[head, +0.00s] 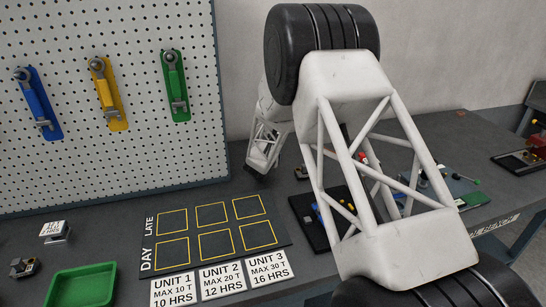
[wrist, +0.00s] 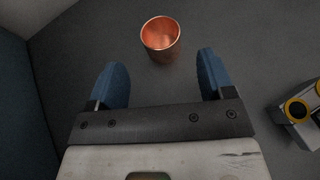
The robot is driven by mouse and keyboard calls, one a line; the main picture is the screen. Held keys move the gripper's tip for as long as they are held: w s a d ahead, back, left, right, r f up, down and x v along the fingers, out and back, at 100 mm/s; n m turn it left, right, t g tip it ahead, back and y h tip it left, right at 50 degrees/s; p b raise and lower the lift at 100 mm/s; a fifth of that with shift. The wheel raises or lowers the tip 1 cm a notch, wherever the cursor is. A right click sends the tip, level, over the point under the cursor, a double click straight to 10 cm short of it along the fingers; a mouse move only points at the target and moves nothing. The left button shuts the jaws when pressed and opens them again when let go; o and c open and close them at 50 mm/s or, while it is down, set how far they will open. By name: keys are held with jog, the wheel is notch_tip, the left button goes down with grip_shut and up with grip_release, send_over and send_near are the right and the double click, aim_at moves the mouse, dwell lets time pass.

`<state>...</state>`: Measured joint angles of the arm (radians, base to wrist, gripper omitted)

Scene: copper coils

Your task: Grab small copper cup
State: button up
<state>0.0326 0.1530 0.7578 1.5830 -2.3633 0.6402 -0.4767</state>
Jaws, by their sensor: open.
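A small copper cup (wrist: 161,40) stands upright on the dark grey bench at the top middle of the wrist view, its open mouth showing. My gripper (wrist: 158,72) is open, with its two blue fingers apart and nothing between them. The cup is just beyond the fingertips, between their lines, and looks apart from both. In the head view my gripper (head: 262,168) is low over the bench near the pegboard's right end. The copper cup cannot be made out in the head view.
A grey and yellow device (wrist: 300,112) lies to the right in the wrist view. In the head view, a pegboard (head: 110,100) rises at the back left, a marked mat (head: 213,230) lies mid-bench, and a green tray (head: 82,287) is front left. My arm hides part of the bench.

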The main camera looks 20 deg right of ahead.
jog(key=shift+w, duration=0.1)
dwell(0.3)
jog(key=shift+x, duration=2.5)
jog(key=shift+d+f, duration=0.1)
jog(key=shift+d, duration=0.05)
jog(key=c, duration=0.9)
jog(key=shift+r, duration=0.2)
jog(key=shift+c, duration=0.2)
jog(key=shift+r, duration=0.55)
notch_tip(320, 180, up, 2)
jog(key=s, duration=0.5)
jog(key=s+a+r, duration=0.1)
jog(key=s, duration=0.4)
jog(key=s+a, duration=0.1)
jog(key=s, duration=0.5)
jog(key=shift+r, duration=0.3)
